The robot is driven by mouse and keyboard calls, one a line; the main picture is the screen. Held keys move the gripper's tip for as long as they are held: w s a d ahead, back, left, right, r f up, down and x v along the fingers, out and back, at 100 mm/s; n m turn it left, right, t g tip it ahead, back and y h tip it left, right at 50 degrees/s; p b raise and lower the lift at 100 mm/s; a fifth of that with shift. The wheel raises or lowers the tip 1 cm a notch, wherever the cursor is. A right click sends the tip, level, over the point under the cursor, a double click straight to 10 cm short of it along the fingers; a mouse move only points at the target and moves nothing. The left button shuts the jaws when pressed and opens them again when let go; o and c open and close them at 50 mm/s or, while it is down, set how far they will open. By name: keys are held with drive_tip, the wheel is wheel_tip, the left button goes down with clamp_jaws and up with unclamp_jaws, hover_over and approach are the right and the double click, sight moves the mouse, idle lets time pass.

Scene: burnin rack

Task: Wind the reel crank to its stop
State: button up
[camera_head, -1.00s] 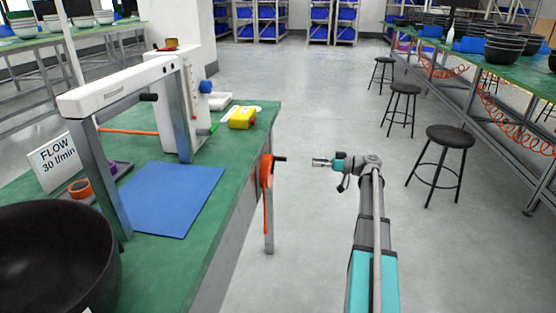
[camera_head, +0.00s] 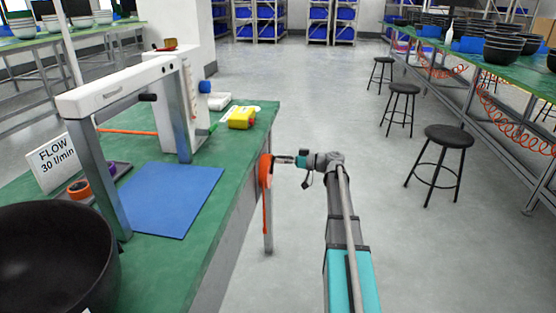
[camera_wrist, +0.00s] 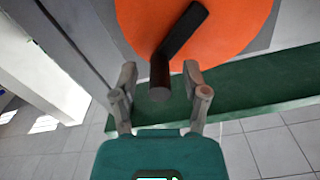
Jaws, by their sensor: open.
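The orange reel (camera_head: 265,171) is mounted on the right edge of the green table, with an orange strap or hose hanging below it. In the wrist view the reel (camera_wrist: 235,30) fills the top, and its dark crank arm (camera_wrist: 186,28) ends in a dark handle (camera_wrist: 159,78) that points toward me. My gripper (camera_wrist: 158,82) is open, with one finger on each side of the handle's end. I cannot tell whether either finger touches it. In the head view my gripper (camera_head: 285,160) is at the reel's right side and hides the handle.
The green table (camera_head: 178,245) carries a blue mat (camera_head: 172,195), a white frame (camera_head: 110,88), a yellow object (camera_head: 241,117), a FLOW sign (camera_head: 58,161) and a large black bowl (camera_head: 50,255). Black stools (camera_head: 449,137) stand at the right. The floor between is clear.

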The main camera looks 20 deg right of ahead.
drive_tip(key=shift+w+a, duration=0.3)
drive_tip(key=shift+a, duration=0.15)
clamp_jaws()
drive_tip(key=shift+f, duration=0.15)
